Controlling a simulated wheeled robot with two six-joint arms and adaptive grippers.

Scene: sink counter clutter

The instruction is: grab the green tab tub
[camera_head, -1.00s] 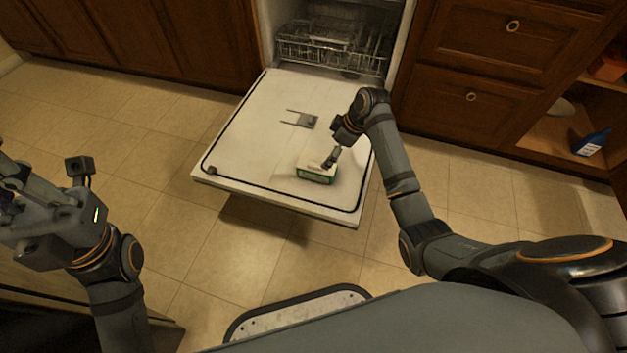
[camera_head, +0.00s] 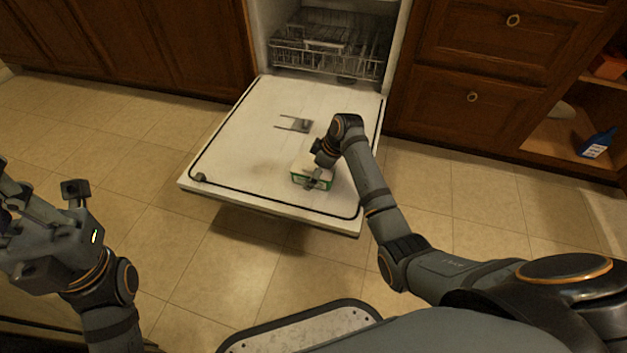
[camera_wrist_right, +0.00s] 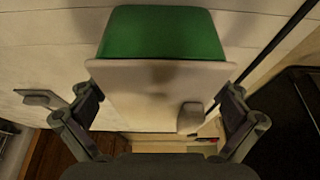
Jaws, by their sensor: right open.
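The green tab tub (camera_head: 312,181), a small green box with a pale lid, sits on the open dishwasher door (camera_head: 240,150). In the right wrist view the tub (camera_wrist_right: 162,33) shows its green side at the top and its pale lid nearer the camera. My right gripper (camera_head: 312,183) is at the tub, over it from above. In the right wrist view its open fingers (camera_wrist_right: 160,125) stand on both sides of the lid; I cannot tell whether they touch it. My left gripper (camera_head: 15,190) is at the far left, away from the tub; its jaw state is unclear.
The dishwasher rack (camera_head: 330,45) is inside behind the door. The detergent holder (camera_head: 296,124) is set in the door. Wooden drawers (camera_head: 475,60) stand right of the dishwasher. A blue bottle (camera_head: 597,143) is on a low shelf at the right. Tiled floor is clear around the door.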

